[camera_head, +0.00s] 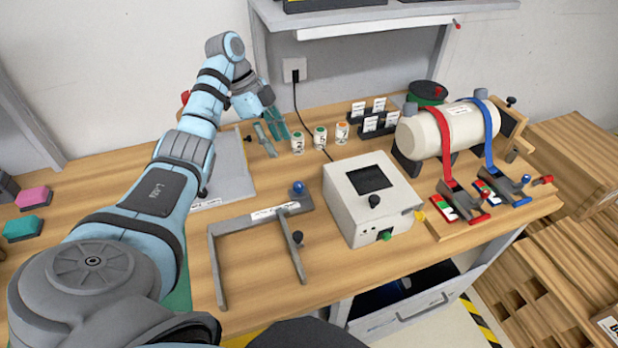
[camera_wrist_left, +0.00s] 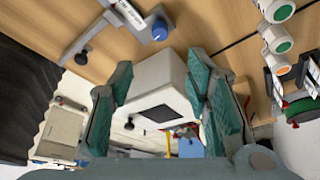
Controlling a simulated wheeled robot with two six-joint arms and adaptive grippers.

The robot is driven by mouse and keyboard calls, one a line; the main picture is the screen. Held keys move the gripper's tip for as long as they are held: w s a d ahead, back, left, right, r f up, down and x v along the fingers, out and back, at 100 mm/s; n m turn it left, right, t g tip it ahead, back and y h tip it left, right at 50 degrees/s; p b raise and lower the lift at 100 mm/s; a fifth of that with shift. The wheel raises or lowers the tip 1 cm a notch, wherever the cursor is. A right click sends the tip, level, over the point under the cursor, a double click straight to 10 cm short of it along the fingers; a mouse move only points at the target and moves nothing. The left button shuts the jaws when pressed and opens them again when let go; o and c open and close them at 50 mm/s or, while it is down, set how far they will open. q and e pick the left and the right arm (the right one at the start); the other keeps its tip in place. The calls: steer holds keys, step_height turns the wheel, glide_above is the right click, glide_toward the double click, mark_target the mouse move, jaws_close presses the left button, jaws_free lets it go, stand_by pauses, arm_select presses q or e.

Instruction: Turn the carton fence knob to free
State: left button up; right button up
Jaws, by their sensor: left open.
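A grey U-shaped fence frame (camera_head: 212,262) with a white label lies on the wooden table left of the white box. It has a blue knob (camera_head: 298,187) at its back right corner and a black knob (camera_head: 298,238) on its right arm. In the left wrist view the blue knob (camera_wrist_left: 160,28) and the black knob (camera_wrist_left: 82,57) show near the top. I cannot read the label or the knob settings. My left gripper (camera_head: 270,131) is open and empty, behind the fence and apart from it; its teal fingers (camera_wrist_left: 160,105) spread wide in the wrist view. My right gripper is out of view.
The white box (camera_head: 372,205) with a dark screen stands right of the fence. Small jars (camera_head: 320,138) stand close to the left gripper. A strapped tank (camera_head: 440,132) with red and blue clamps is at the right. A grey plate (camera_head: 228,170) lies beneath my left arm.

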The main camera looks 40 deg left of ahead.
arm_select(q)
steer(key=b, duration=0.4)
glide_toward(299, 184)
steer(key=x, duration=0.8)
steer(key=shift+f, duration=0.25)
jaws_close()
